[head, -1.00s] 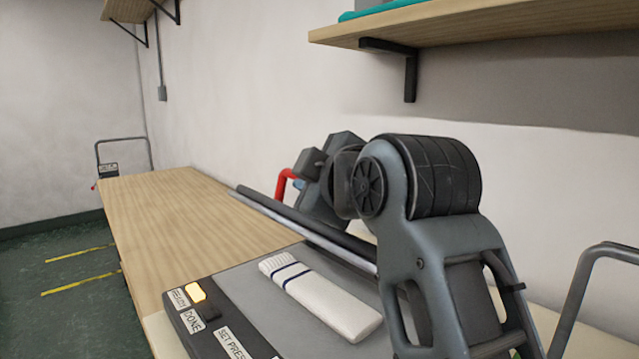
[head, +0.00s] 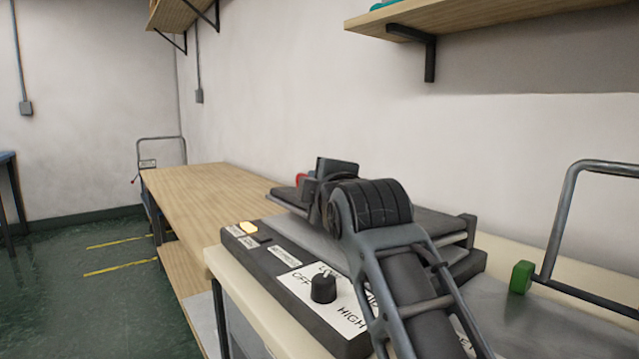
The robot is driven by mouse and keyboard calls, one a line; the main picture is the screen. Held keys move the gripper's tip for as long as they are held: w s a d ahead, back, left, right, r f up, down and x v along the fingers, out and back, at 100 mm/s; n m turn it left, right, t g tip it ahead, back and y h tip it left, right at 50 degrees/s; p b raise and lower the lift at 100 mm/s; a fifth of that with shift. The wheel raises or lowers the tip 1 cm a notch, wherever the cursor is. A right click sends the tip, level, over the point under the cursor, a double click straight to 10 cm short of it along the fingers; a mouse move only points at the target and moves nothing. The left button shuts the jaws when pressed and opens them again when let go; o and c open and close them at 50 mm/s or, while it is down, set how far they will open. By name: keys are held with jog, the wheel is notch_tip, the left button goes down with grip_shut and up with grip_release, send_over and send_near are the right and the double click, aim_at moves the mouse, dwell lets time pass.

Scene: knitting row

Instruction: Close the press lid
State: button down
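The press (head: 300,322) stands on a pale bench, with its control panel, black knob and lit yellow lamp facing me. Its dark flat lid (head: 445,221) lies low and roughly level over the grey bed; whether it touches the bed cannot be told. A bit of red, apparently the lid handle (head: 300,178), shows at the lid's far left end. My gripper (head: 322,184) is beside that red part, above the lid. My own arm crosses in front and hides the middle of the lid and bed. The fingers are too hidden to tell open from shut.
A long wooden table (head: 205,190) runs behind the press along the wall. A bent metal rail (head: 560,215) with a green block (head: 521,277) stands at the right. A shelf (head: 480,20) hangs above. Green floor is free at left.

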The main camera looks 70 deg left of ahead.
jog(key=shift+w+f, duration=0.3)
jog(key=shift+w, duration=0.1)
jog(key=c, duration=1.3)
grip_release()
jog(key=shift+c, duration=0.2)
jog(key=shift+o, duration=1.2)
jog(key=shift+s+r, duration=0.15)
jog(key=d+p, duration=0.1)
jog(key=d, duration=0.6)
jog(key=shift+s+d+r, duration=0.25)
jog(key=shift+s+d, duration=0.05)
jog(key=shift+d, duration=0.05)
jog(key=shift+r+p, duration=0.1)
jog(key=shift+p, duration=0.25)
